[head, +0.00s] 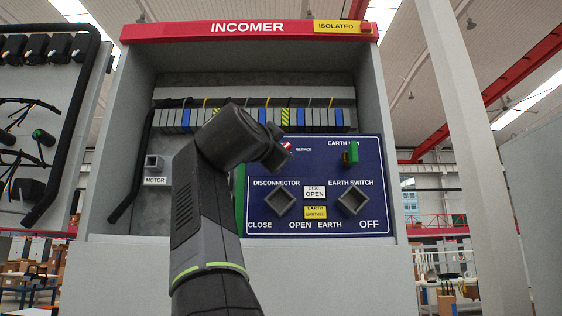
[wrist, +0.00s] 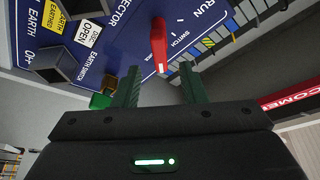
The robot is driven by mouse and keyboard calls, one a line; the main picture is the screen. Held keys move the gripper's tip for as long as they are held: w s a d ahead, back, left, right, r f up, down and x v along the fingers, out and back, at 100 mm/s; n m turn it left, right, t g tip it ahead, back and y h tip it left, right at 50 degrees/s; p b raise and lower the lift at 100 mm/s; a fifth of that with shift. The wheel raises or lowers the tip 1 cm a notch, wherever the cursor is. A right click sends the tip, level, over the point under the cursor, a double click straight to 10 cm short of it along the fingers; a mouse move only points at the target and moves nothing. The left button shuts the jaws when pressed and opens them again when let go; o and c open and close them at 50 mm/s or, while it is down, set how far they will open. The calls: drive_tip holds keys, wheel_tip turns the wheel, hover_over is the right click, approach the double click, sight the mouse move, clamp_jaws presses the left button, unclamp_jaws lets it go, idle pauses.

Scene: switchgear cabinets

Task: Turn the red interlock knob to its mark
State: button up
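The red interlock knob (wrist: 158,42) stands out from the blue panel (wrist: 121,38) in the wrist view, a long bar with a white line at its near end. In the head view only a small part of the red knob (head: 287,146) shows, behind my gripper. My gripper (wrist: 160,68) is open, with its two green fingers apart. The knob's near end appears in the gap between the fingertips, and neither finger visibly touches it. How deep the knob sits between them I cannot tell. The knob's mark is not clearly visible; a SERVICE label (head: 304,150) is beside it.
A green earth key (head: 351,153) sits at the panel's upper right. Two square sockets, disconnector (head: 280,204) and earth switch (head: 353,201), are below. A terminal row (head: 255,119) runs above the panel. The cabinet's side walls enclose the space.

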drive_tip(key=b+v, duration=0.1)
drive_tip(key=v, duration=0.4)
drive_tip(key=shift+s+a+f, duration=0.1)
drive_tip(key=shift+s, duration=0.2)
drive_tip(key=p+x, duration=0.5)
drive_tip(key=x, duration=0.9)
drive_tip(key=shift+p, duration=0.3)
drive_tip(key=shift+s+f, duration=0.1)
